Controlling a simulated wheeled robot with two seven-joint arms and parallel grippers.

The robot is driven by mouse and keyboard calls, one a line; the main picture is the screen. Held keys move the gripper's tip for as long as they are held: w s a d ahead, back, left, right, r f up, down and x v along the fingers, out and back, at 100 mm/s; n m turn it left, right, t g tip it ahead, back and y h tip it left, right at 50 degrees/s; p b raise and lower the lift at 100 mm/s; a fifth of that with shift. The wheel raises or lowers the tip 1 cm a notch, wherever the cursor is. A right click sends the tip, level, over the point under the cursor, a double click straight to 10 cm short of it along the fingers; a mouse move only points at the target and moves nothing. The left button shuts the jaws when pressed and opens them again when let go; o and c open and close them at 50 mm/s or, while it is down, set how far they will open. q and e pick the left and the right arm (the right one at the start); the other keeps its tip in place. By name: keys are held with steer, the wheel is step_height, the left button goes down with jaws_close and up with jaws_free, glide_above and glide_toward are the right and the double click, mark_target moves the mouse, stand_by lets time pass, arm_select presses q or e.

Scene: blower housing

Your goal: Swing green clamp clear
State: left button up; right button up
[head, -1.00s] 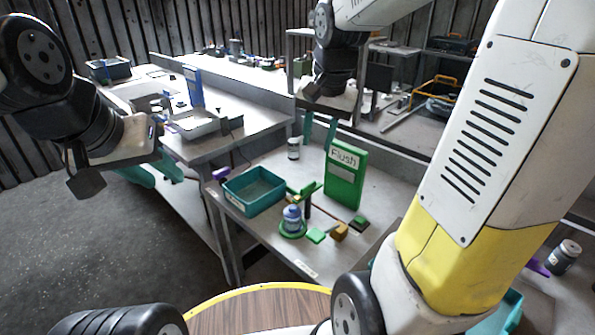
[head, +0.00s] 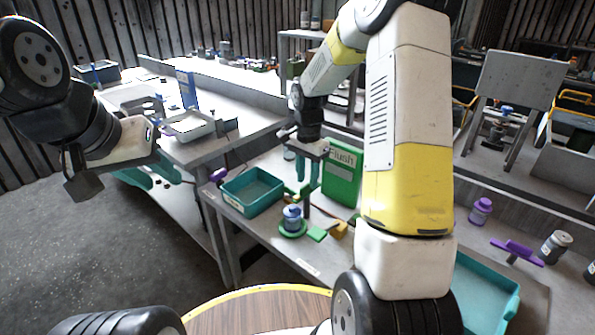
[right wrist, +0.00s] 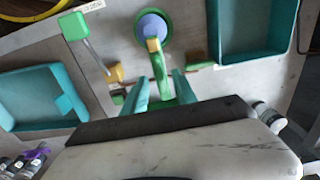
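The green clamp (right wrist: 157,68) is a narrow green arm with a tan tip. In the right wrist view its tip reaches the edge of a blue part (right wrist: 152,27) seated in a green ring. In the head view the blue part (head: 292,217) stands beside the clamp's dark post (head: 306,204); the clamp (head: 291,191) is partly hidden by my gripper. My right gripper (head: 307,176) points down at the clamp. In the right wrist view its teal fingers (right wrist: 160,88) are open, one on each side of the green arm, with gaps visible. My left gripper (head: 153,175) is open and empty, far left.
A teal bin (head: 252,191) stands left of the clamp and a green Flush panel (head: 342,174) close behind it. Another teal tray (head: 485,290), purple parts and jars stand further right.

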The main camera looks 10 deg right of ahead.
steer(key=shift+f, duration=0.85)
jaws_close()
